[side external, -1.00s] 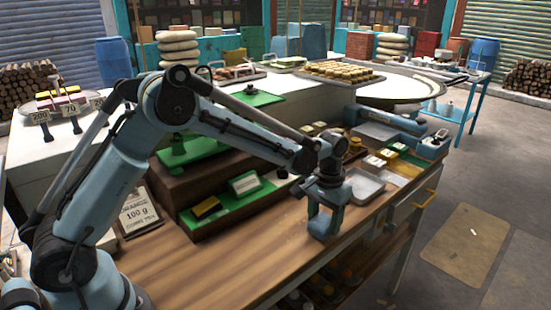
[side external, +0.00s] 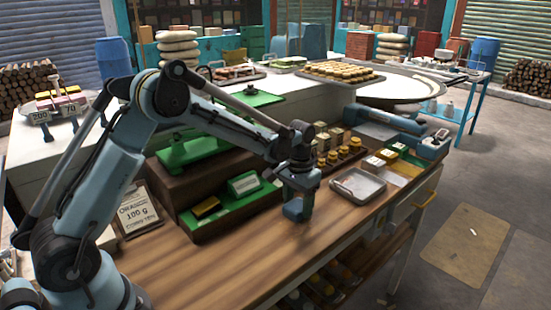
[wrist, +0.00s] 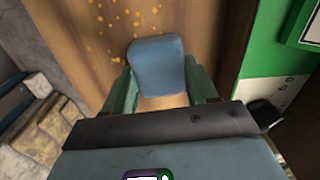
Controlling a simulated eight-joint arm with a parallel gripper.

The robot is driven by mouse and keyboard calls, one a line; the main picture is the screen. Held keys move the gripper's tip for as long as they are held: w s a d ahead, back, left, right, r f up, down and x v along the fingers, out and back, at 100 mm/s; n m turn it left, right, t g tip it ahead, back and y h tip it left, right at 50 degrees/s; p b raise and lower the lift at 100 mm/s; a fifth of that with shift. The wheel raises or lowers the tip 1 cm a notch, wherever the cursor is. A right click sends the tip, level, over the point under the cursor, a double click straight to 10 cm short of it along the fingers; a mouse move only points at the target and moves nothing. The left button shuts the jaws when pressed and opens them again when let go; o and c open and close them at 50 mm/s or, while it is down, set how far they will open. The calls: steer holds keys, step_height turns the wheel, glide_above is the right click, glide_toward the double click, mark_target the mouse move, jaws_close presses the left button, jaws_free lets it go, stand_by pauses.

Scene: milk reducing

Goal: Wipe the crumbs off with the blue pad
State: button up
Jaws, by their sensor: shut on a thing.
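My gripper (side external: 297,204) is over the front of the wooden bench top (side external: 245,250), pointing down. In the wrist view my gripper (wrist: 160,86) has a finger on each side of the blue pad (wrist: 157,64) and is shut on it. The pad looks like a rounded blue block, low over the wood; I cannot tell whether it touches it. Orange-yellow crumbs (wrist: 95,50) lie scattered on the wood beyond and to the left of the pad in the wrist view. The crumbs are too small to make out in the side view.
A grey metal tray (side external: 358,185) lies on the bench to the right of my gripper. A green tray (side external: 235,205) stands to the left, with a propped card (side external: 138,213) farther left. The bench's front left is clear.

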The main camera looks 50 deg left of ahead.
mark_target(279, 217)
steer(key=shift+a, duration=0.9)
steer(key=shift+s, duration=1.1)
steer(key=shift+s+d, duration=0.1)
steer(key=shift+d, duration=5.15)
steer(key=shift+s+d, duration=0.15)
steer(key=shift+d, duration=0.05)
steer(key=shift+s+a, duration=0.2)
steer(key=shift+s, duration=0.85)
steer(key=shift+a, duration=5.35)
step_height(279, 217, up, 8)
steer(key=shift+d+r, duration=0.1)
